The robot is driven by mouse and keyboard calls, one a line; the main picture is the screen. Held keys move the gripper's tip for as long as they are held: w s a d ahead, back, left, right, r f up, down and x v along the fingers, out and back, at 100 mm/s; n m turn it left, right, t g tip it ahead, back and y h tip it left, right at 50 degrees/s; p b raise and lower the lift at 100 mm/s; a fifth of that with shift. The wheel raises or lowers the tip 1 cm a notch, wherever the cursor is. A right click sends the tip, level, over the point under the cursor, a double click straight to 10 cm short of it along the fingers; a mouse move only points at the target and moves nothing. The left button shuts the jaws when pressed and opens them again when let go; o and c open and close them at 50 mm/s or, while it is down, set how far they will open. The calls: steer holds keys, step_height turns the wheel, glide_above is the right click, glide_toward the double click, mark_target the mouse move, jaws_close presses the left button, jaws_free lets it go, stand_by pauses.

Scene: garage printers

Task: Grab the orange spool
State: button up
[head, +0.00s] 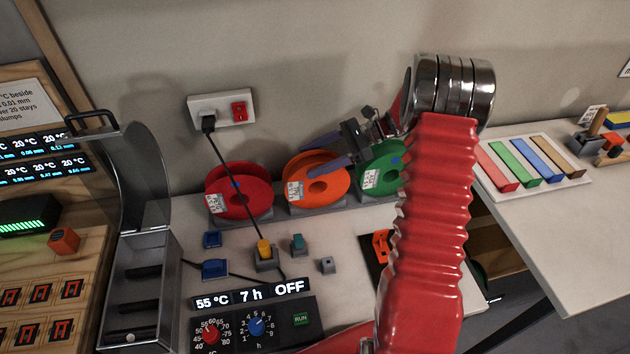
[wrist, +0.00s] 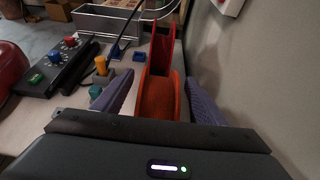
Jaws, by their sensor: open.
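The orange spool (head: 304,188) stands upright in a row against the wall, between the red spool (head: 235,196) and the green spool (head: 377,178). It carries a white label and has a dark centre hole. My gripper (head: 317,154) is at the orange spool from the right and above. In the wrist view the orange spool (wrist: 161,100) is seen edge-on between the two purple fingers of my gripper (wrist: 161,94). The fingers are apart, with one on each side of the spool. I cannot tell whether either finger touches it. The red spool (wrist: 161,50) stands just beyond it.
An open clear-lidded dryer box (head: 148,280) stands at left. A cable hangs from the wall socket (head: 222,108). The wall is close behind the spools.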

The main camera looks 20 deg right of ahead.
mark_target(305, 164)
steer(key=shift+x, duration=1.55)
steer(key=shift+c, duration=0.2)
jaws_close()
